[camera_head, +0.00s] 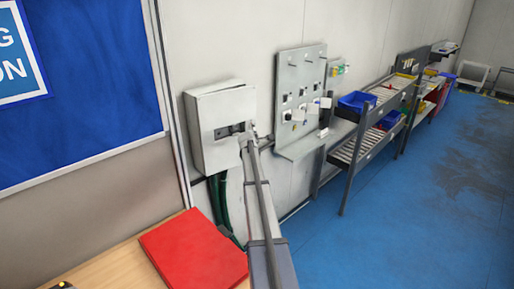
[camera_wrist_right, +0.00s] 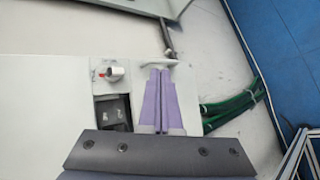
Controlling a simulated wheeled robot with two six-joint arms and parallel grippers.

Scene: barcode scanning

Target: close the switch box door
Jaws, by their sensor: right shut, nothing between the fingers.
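The switch box (camera_head: 208,145) is a pale grey box on the wall in the head view, with a dark cutout in its front. Its door looks almost flat against the box; I cannot tell whether it is flush. In the right wrist view the pale door face (camera_wrist_right: 45,100) fills the left side, with a dark recess and a small red-and-white knob (camera_wrist_right: 115,72). My right gripper (camera_wrist_right: 161,72) is shut and empty, its purple fingers lying together in front of the box's front near an edge. In the head view it is at the box's right side (camera_head: 249,138). My left gripper is out of view.
A grey panel with switches (camera_head: 300,70) stands right of the box. Shelves with blue bins (camera_head: 356,101) are further right. A red folder-like object (camera_head: 195,250) lies on the wooden table below. Green cables (camera_wrist_right: 230,110) hang beside the box. Blue floor is open at right.

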